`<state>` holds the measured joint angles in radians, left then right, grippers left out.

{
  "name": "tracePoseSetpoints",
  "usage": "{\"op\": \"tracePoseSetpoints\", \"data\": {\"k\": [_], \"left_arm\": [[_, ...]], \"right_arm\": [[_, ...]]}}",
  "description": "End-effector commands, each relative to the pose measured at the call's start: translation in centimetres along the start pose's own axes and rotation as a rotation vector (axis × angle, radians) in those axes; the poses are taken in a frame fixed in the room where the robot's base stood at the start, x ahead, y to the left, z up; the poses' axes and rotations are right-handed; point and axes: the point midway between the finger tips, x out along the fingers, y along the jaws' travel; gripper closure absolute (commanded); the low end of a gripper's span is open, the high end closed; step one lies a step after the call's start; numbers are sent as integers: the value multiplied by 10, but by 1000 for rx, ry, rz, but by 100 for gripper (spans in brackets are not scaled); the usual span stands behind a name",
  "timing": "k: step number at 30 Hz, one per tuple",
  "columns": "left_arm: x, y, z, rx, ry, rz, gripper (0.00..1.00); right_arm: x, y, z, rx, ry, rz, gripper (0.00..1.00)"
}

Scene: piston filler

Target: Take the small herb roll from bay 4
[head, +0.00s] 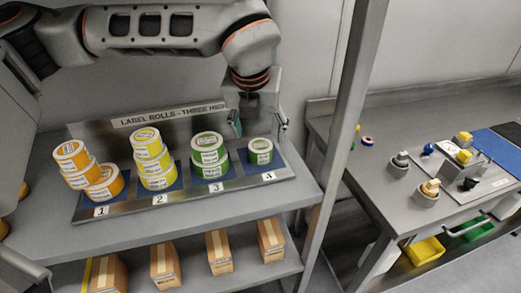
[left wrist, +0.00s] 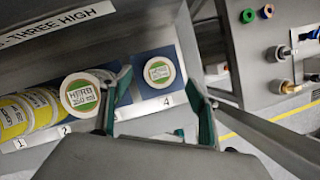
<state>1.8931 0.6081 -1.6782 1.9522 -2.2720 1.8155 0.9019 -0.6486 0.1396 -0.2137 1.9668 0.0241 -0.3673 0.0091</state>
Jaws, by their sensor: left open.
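The small herb roll (head: 260,151), white with a green core and label, lies alone on the blue pad of bay 4. In the left wrist view the roll (left wrist: 159,72) shows face-on, between the fingertips in the picture. My left gripper (head: 260,127) is open and empty, pointing down just above bay 4, with one finger to either side of the roll. In the left wrist view both green fingers of the gripper (left wrist: 158,68) show apart. I cannot tell the exact gap down to the roll. My right gripper is not in view.
Bay 3 next to it holds larger green herb rolls (head: 208,150), close to my left finger. Yellow rolls (head: 152,160) stand in bay 2, and leaning orange rolls (head: 73,160) in bay 1. A grey post (head: 340,130) stands right of the rack. Cartons (head: 218,250) sit below.

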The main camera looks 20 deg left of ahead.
Motion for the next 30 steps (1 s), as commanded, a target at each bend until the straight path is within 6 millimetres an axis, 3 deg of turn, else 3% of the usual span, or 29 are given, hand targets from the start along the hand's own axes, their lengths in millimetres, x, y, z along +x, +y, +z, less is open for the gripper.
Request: {"op": "tracePoseSetpoints", "data": {"k": [15,23,24,29,30], "left_arm": [[61,0,-6,2,4,-2,39],[65,0,-6,3,2,-3,39],[65,0,-6,3,2,-3,42],[65,0,-6,3,3,-3,83],[65,0,-6,3,3,-3,84]], "right_arm": [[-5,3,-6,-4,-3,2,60],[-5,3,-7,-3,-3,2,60],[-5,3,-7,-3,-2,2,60],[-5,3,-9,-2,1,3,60],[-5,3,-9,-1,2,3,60]]}}
